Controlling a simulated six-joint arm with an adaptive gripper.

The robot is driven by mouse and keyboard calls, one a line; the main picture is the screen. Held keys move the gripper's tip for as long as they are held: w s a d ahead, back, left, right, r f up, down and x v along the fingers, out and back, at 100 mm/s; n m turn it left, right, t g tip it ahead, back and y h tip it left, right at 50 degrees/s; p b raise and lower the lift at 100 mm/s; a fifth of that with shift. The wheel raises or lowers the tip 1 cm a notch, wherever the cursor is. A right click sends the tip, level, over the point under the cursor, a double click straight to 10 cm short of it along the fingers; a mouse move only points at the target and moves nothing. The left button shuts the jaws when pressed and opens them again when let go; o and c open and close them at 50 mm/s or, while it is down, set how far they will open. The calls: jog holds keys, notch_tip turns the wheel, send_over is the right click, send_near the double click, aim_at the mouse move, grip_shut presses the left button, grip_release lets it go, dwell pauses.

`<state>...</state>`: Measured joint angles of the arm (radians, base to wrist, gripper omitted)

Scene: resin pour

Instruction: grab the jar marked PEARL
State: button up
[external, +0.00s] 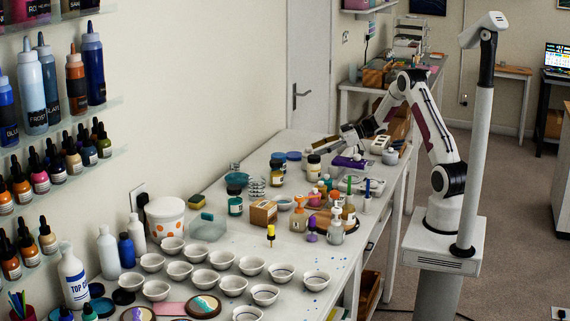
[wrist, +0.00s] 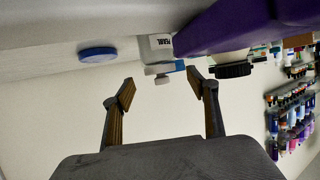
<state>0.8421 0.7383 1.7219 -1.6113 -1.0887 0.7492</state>
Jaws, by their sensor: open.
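The wrist view is upside down. In it, the jar marked PEARL (wrist: 156,46) is a white jar with dark lettering, partly covered by a purple object (wrist: 225,25) at its right. The jar lies beyond the fingertips, roughly in line with the gap between them. My gripper (wrist: 160,88) is open, with nothing between its fingers. In the external view my gripper (external: 345,138) is low over the far part of the bench, near the purple object (external: 350,162). I cannot tell which jar there is PEARL.
A black-lidded jar (wrist: 233,70) is close to the right finger in the wrist view. A blue lid (wrist: 98,54) lies at the left. White bowls (external: 205,279) fill the front.

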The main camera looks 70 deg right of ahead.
aim_at(310, 152)
jog(key=shift+x, duration=2.55)
jog(key=shift+s+f, duration=0.1)
jog(key=c, duration=1.5)
